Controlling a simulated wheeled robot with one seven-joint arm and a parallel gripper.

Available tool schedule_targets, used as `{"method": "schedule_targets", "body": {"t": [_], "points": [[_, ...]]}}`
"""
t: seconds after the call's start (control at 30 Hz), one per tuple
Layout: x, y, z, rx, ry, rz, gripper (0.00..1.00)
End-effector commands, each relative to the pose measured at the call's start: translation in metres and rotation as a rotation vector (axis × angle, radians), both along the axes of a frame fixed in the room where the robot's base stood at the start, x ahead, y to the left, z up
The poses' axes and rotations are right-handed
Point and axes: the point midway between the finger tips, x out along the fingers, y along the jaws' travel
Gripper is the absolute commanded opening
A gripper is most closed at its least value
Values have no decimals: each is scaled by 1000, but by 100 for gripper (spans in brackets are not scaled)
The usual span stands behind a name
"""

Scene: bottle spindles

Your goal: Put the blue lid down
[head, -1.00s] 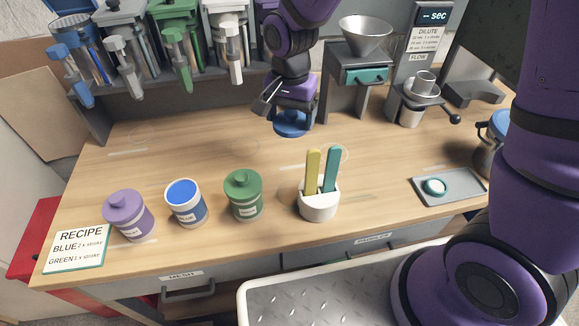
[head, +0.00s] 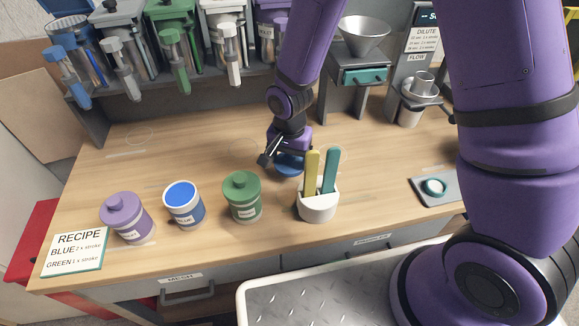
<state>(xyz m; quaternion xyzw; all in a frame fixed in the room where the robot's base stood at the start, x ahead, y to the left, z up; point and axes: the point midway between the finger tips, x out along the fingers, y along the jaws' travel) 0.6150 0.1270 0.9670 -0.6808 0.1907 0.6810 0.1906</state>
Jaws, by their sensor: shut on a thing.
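The blue lid (head: 289,165) is in my gripper (head: 287,157), behind the green jar and just left of the paddle holder. My gripper is shut on it from above, and the fingers hide part of it. The lid is low over the wooden worktop; I cannot tell whether it touches. The blue jar (head: 184,207) stands without its lid at the front left, showing blue contents at its open top.
The violet jar (head: 127,218) and green jar (head: 243,197) stand lidded on either side of the blue jar. The white holder (head: 317,205) bears a yellow and a teal paddle. A grey tray (head: 425,198) lies right. The worktop (head: 190,150) behind the jars is clear.

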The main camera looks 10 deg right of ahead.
Motion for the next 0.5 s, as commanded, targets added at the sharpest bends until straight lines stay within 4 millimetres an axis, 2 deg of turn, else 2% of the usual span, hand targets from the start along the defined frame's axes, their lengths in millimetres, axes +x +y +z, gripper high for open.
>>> {"method": "schedule_targets", "body": {"t": [0.3,0.5], "points": [[0,0,-36,0,1,0,60],[0,0,-38,0,0,0,60]]}}
